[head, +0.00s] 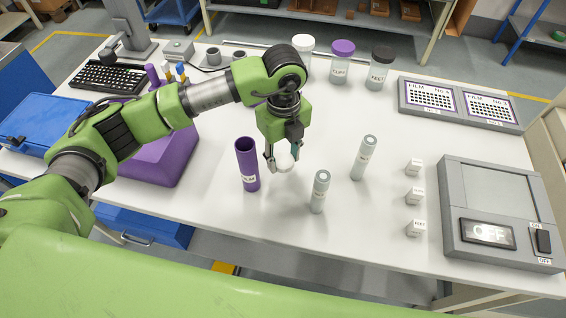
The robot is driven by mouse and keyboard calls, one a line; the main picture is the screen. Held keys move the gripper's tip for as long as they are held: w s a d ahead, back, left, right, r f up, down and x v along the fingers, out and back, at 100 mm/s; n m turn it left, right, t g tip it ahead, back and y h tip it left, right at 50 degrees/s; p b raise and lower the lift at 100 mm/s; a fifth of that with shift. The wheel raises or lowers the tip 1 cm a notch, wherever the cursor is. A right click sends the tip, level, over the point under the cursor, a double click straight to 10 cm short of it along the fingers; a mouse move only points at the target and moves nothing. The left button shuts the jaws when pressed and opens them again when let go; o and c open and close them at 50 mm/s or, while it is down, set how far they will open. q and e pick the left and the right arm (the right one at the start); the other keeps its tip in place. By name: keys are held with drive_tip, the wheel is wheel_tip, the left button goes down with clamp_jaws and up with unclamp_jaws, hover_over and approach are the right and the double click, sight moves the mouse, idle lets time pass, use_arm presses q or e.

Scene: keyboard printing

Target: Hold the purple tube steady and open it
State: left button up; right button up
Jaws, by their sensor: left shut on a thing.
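The purple tube (247,167) stands upright on the white table, left of my left gripper. Its top looks open, with a dark inside and no lid on it. A pale label is on its lower part. My left gripper (283,166) points down just right of the tube, apart from it. It is shut on a small pale round piece (286,163), which looks like a cap and is partly hidden by the fingers. My right gripper is not in view.
Two grey tubes (319,191) (363,158) stand to the right. Lidded jars (341,65) and film trays (459,105) stand behind. Table front-centre is clear.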

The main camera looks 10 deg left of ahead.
sight(284, 160)
use_arm(q)
drive_tip(key=shift+f, duration=0.55)
wheel_tip(284, 160, down, 3)
drive_tip(key=shift+f+p, duration=0.1)
drive_tip(key=shift+p, duration=0.25)
drive_tip(key=shift+f, duration=0.25)
drive_tip(key=o, duration=1.2)
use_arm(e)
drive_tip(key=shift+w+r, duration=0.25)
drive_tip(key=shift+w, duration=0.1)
use_arm(q)
drive_tip(key=shift+r, duration=0.1)
drive_tip(key=shift+r, duration=0.45)
wheel_tip(284, 160, up, 11)
drive_tip(key=shift+r+b, duration=0.2)
drive_tip(key=shift+b, duration=1)
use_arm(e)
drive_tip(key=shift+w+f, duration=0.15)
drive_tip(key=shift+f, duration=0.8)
